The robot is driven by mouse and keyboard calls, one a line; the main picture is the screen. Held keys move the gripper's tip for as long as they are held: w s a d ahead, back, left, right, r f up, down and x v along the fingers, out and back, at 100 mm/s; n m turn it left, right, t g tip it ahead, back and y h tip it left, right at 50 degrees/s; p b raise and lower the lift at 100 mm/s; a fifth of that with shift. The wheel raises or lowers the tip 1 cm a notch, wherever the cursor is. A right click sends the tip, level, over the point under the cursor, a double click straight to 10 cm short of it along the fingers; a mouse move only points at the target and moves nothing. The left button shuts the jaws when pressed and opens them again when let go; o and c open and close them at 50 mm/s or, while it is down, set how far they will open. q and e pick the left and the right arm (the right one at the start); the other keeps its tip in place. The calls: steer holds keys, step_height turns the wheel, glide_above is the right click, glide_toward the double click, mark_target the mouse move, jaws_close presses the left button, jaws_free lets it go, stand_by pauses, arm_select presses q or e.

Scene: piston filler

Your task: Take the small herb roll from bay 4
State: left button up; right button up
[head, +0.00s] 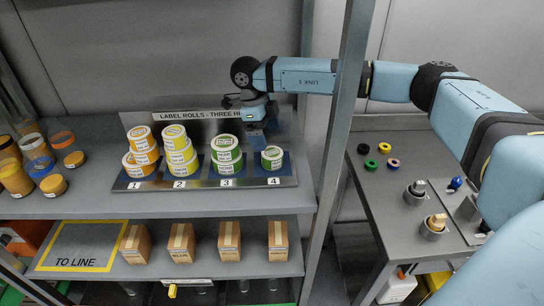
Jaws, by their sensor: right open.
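The small green-and-white herb roll (271,158) stands alone on a blue pad in bay 4, at the right end of the label roll rack (205,183). My left gripper is not in view.
Bay 3 holds stacked green rolls (226,155); bay 2 yellow rolls (180,155) and bay 1 orange-yellow rolls (142,155). A metal post (343,130) separates the shelf from a grey side table (390,205). Boxes (229,240) and the TO LINE area (85,246) are below.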

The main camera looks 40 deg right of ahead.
mark_target(271, 152)
steer(key=shift+x, duration=1.15)
steer(key=shift+p+x, duration=0.65)
steer(key=shift+x, duration=2.1)
steer(key=shift+a, duration=0.1)
steer(key=c, duration=1.1)
